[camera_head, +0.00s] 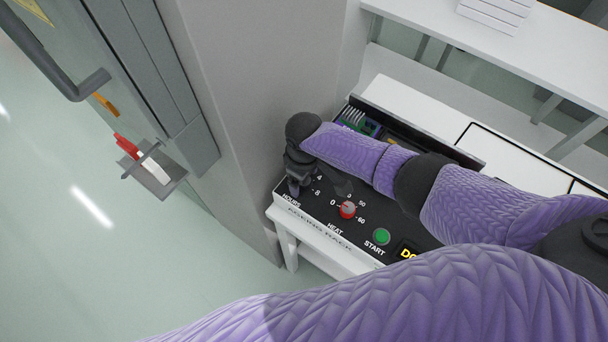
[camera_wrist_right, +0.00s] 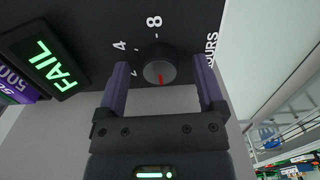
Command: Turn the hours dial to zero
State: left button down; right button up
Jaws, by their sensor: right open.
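The hours dial (camera_wrist_right: 159,68) is a round black knob with a red mark, on the black panel. In the right wrist view the red mark points down the picture, toward the gripper's palm. The printed 8 (camera_wrist_right: 153,21) is above the dial and the 4 (camera_wrist_right: 119,45) is to its upper left; another small marking at its left is unclear. My right gripper (camera_wrist_right: 162,77) is open, one finger on each side of the dial; I cannot tell whether they touch it. In the head view my right gripper (camera_head: 294,186) hides the dial. My left gripper is out of view.
A green FAIL display (camera_wrist_right: 50,64) shows in the wrist view. A grey wall (camera_head: 245,100) stands close left of the panel; a white shelf (camera_head: 440,38) is behind.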

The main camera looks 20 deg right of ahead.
notch_tip(320, 180, up, 9)
jog(key=p, duration=0.4)
jog(key=shift+r, duration=0.45)
